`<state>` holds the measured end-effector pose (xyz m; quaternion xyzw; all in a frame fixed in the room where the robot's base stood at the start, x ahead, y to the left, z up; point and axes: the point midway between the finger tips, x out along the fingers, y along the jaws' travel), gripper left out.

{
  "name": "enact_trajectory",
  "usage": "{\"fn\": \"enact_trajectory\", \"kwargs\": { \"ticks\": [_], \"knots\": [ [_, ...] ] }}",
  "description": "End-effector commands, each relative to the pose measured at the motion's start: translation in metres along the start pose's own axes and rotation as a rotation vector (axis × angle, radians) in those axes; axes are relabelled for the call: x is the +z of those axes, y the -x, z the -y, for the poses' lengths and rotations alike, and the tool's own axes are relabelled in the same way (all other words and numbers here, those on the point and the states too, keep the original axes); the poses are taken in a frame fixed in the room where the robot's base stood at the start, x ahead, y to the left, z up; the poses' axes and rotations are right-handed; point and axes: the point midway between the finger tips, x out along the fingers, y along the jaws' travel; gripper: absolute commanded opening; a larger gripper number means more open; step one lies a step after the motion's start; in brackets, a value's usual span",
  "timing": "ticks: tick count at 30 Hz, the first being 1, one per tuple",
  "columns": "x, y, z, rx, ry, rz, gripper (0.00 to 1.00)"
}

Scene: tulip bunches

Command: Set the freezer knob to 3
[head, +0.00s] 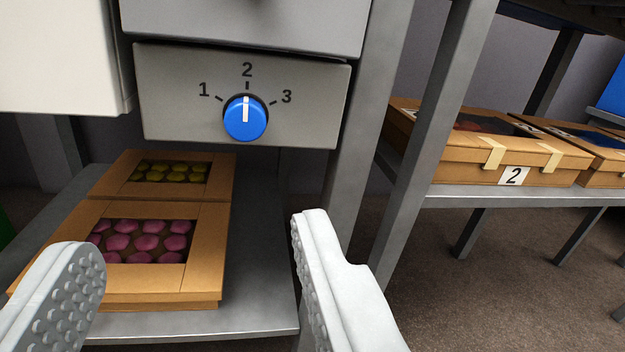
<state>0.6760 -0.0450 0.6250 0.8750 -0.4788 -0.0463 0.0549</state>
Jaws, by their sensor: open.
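The freezer knob (245,118) is a round blue dial with a white pointer line. It sits on a grey panel (170,110) marked 1, 2 and 3. The pointer stands upright, at the 2. The 3 mark is at the upper right of the knob. My gripper (200,265) is open and empty, with its two pale fingers wide apart at the bottom of the view. The fingers appear below the knob in the picture and do not touch it.
Below the panel, a grey shelf (255,310) holds a cardboard box of pink tulips (140,240) and one of yellow tulips (168,172). Grey posts (425,130) stand at the right. Beyond them, a box labelled 2 (470,165) sits on another shelf.

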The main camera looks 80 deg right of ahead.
Motion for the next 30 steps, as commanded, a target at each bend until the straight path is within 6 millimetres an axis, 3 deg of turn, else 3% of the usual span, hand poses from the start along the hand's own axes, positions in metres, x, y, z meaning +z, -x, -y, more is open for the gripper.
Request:
{"fn": "enact_trajectory", "kwargs": {
  "ticks": [4, 11, 30],
  "knots": [
    [0.017, 0.003, -0.004, 0.041, 0.044, -0.015, 0.54],
    [0.021, -0.004, -0.007, 0.056, 0.056, -0.020, 0.54],
    [0.018, -0.103, -0.013, 0.056, 0.055, -0.019, 0.54]
  ]
}}
